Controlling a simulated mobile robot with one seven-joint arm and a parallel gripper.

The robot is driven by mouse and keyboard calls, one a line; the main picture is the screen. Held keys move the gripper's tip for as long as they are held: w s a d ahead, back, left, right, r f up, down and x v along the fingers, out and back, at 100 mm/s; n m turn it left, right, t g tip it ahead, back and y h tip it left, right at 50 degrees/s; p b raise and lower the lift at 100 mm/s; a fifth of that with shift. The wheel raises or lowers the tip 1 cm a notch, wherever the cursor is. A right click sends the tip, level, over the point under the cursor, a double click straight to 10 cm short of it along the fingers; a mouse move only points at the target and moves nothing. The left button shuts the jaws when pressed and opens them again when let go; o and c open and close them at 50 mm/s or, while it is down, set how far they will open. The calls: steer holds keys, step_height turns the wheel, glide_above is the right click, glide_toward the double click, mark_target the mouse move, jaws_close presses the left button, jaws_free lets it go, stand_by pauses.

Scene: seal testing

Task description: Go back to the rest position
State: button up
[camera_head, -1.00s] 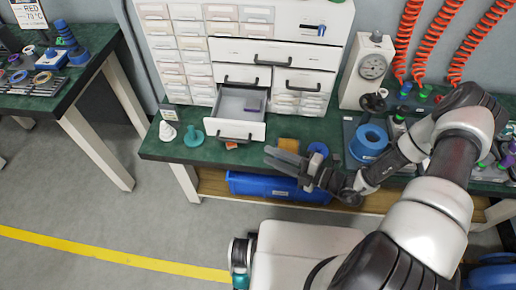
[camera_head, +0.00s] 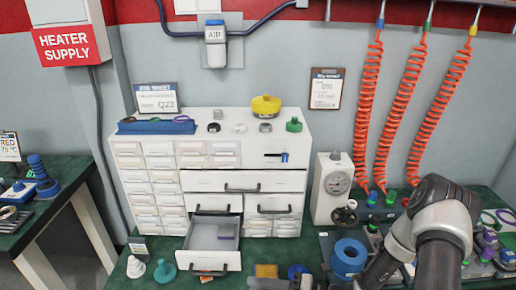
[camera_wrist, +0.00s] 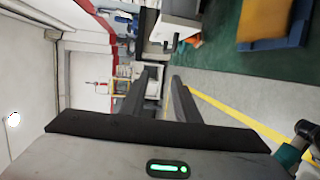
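My gripper (camera_wrist: 164,76) shows in the wrist view with its two dark fingers apart and a clear gap between them. Nothing is held there. In the head view my arm comes in at the lower right, and the hand is mostly cut off by the bottom edge.
Orange coiled hoses (camera_head: 364,110) hang at the right. The wrist view shows open floor (camera_wrist: 225,92).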

steer(key=s+d+r+m+h, duration=0.4)
steer(key=r+m+h, duration=0.1)
steer(key=r+m, duration=0.65)
steer(key=s+d+r+m+t+h, duration=0.1)
steer(key=s+d+r+m+h, duration=0.45)
steer(key=r+m, duration=0.6)
steer(key=s+d+r+m+h, duration=0.4)
steer(key=r+m+h, duration=0.2)
steer(key=r+m, duration=0.5)
step_height(320, 180, up, 18)
steer(key=p, duration=1.6)
steer(key=shift+f+n+p, duration=0.25)
steer(key=shift+n+p, duration=0.1)
steer(key=shift+n, duration=0.05)
